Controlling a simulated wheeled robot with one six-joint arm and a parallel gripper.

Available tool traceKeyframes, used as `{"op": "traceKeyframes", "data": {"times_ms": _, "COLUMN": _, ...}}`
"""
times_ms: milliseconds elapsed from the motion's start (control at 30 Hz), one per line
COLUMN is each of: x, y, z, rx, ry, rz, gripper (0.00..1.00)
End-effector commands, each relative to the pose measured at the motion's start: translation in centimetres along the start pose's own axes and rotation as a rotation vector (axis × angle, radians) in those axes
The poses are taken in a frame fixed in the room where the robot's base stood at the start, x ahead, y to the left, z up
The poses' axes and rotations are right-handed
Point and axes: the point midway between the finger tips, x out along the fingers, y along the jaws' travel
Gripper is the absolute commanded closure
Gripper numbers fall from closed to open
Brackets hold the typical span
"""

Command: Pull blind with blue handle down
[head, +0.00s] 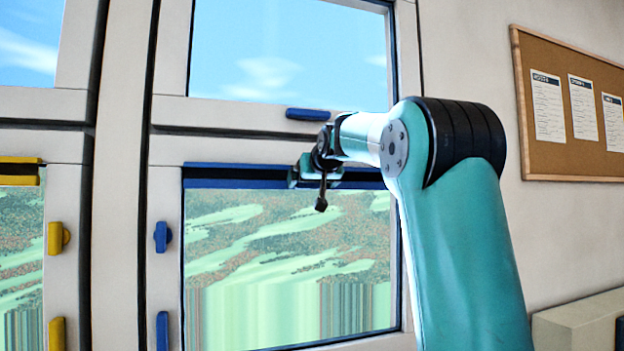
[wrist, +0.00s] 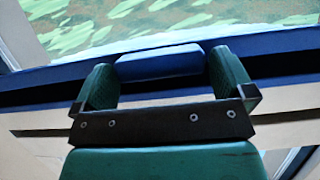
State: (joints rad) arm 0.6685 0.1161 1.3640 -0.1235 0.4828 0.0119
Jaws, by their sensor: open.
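The blue blind (head: 230,184) shows as a rolled-up blue bar across the top of the lower right window pane. Its bar also crosses the wrist view (wrist: 60,75). The blue handle (wrist: 160,62) is a block on that bar, and in the head view it is hidden behind my gripper. My gripper (head: 314,178) is at the bar, right of the pane's middle. In the wrist view my gripper (wrist: 163,75) is open, with one green finger on each side of the handle. I cannot tell whether either finger touches it.
A separate blue handle (head: 307,114) sits on the frame above. Blue knob (head: 162,237) and blue latch (head: 162,331) are on the left frame. A yellow blind (head: 18,171) with yellow fittings (head: 57,238) is further left. A corkboard (head: 588,100) hangs right.

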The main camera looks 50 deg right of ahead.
Motion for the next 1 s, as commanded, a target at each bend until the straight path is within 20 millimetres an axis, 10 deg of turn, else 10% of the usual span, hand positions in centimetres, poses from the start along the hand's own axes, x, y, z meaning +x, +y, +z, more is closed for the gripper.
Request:
{"op": "traceKeyframes", "data": {"times_ms": 167, "x": 0.0, "y": 0.0, "z": 0.0, "rx": 0.0, "ry": 0.0, "rz": 0.0, "gripper": 0.05}}
{"op": "traceKeyframes", "data": {"times_ms": 400, "x": 0.0, "y": 0.0, "z": 0.0, "rx": 0.0, "ry": 0.0, "rz": 0.0, "gripper": 0.58}}
{"op": "traceKeyframes", "data": {"times_ms": 667, "x": 0.6, "y": 0.0, "z": 1.5, "rx": 0.0, "ry": -0.001, "rz": 0.0, "gripper": 0.57}}
{"op": "traceKeyframes", "data": {"times_ms": 1000, "x": 4.2, "y": 0.0, "z": 10.2, "rx": 0.001, "ry": -0.004, "rz": 0.001, "gripper": 0.57}}
